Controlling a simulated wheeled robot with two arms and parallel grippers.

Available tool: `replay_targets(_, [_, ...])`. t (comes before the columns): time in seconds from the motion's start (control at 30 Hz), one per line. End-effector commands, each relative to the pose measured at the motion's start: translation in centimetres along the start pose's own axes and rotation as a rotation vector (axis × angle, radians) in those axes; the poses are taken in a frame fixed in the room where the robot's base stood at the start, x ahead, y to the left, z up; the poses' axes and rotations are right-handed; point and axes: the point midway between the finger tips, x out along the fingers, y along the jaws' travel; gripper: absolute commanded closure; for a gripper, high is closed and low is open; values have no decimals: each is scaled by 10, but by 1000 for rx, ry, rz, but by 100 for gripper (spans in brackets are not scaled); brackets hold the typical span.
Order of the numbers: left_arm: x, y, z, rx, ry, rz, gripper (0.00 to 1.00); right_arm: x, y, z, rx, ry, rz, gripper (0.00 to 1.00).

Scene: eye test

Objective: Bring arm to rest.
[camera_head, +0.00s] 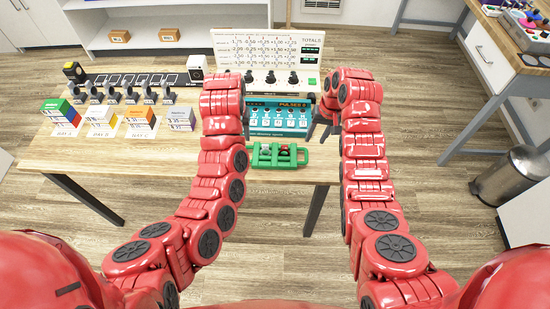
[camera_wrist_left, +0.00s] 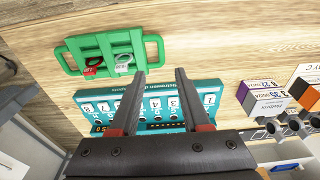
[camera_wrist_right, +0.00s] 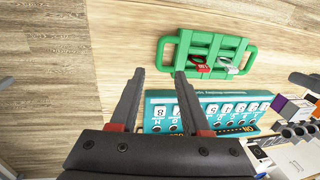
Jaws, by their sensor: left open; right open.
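My right gripper (camera_head: 322,128) hangs at the right end of the teal switch box in the head view. Its two fingers stand apart with nothing between them in the right wrist view (camera_wrist_right: 159,74). My left arm (camera_head: 222,130) reaches up to the left of the teal box, and its gripper is mostly hidden behind the arm there. In the left wrist view my left gripper (camera_wrist_left: 159,74) is open and empty, with its fingers in front of the teal box. Both arms are stretched forward over the table.
A green tray (camera_head: 262,161) with small red and grey items lies at the table's front edge, near the teal box (camera_head: 290,132). A white chart panel (camera_head: 222,41) stands behind. Dials and colored boxes fill the table's left. A bin (camera_head: 508,178) stands right; floor between is clear.

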Motion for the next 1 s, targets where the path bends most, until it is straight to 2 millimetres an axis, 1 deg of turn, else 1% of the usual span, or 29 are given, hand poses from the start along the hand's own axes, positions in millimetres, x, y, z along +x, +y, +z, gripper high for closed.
replay_targets(0.03, [0,0,0,0,0,0,53,-7,0,-1,0,3,1,53])
replay_targets(0.1, [0,0,0,0,0,0,53,-13,0,-1,0,3,1,53])
replay_targets(0.2, [0,0,0,0,0,0,53,-17,-1,0,-1,2,0,53])
replay_targets(0.77, [1,0,-1,0,7,0,53,-16,0,-1,0,8,0,53])
replay_targets(0.87, [10,-1,-11,-3,62,-1,53,-6,4,-12,3,64,4,53])
replay_targets(0.97, [26,-3,-35,-12,203,-5,53,10,12,-39,6,215,11,53])
replay_targets(1.0, [33,-4,-47,-16,279,-6,53,18,17,-52,6,296,16,53])
